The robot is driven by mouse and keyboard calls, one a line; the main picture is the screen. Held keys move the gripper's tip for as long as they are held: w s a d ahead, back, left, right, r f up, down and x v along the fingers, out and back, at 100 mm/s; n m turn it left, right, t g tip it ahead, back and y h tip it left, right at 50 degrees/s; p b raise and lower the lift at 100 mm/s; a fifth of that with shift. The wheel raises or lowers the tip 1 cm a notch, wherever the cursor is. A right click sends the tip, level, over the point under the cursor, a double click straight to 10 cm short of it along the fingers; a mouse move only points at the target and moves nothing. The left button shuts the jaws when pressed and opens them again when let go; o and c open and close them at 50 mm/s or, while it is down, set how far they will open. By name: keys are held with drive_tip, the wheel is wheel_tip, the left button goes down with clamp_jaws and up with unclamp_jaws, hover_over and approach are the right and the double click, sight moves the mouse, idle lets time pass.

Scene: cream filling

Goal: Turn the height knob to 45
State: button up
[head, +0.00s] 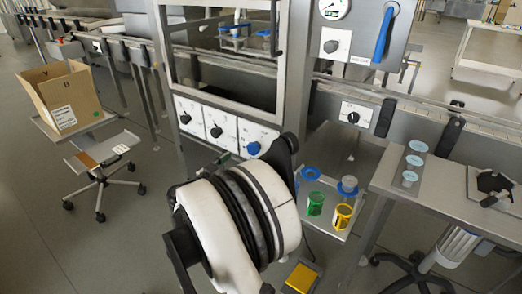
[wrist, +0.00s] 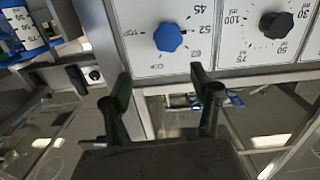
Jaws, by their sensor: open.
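A blue knob (wrist: 168,37) sits on a white dial plate marked with 45 and 52 in the wrist view. The same blue knob (head: 253,148) is at the right end of a row of knobs in the head view. I cannot read a height label, and which mark the knob points to is unclear. My gripper (wrist: 162,84) is open and empty, with its two dark green fingers apart, below the blue knob in the wrist view and not touching it. In the head view my arm hides most of the gripper.
A black knob (wrist: 276,25) on its own plate is beside the blue one. Another black knob (head: 353,117) is on the panel to the right. Green (head: 315,204) and yellow (head: 342,216) cups stand on a low shelf. A cardboard box (head: 66,98) is at the left.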

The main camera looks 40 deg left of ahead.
sight(251, 149)
drive_tip(key=w+b, duration=0.1)
drive_tip(key=w, duration=0.3)
drive_tip(key=w+a+f+b, duration=0.1)
drive_tip(key=w, duration=0.3)
drive_tip(key=w+b, duration=0.1)
drive_tip(key=w, duration=0.3)
drive_tip(key=shift+a+f, duration=0.35)
drive_tip(key=shift+f, duration=0.05)
drive_tip(key=c, duration=1.2)
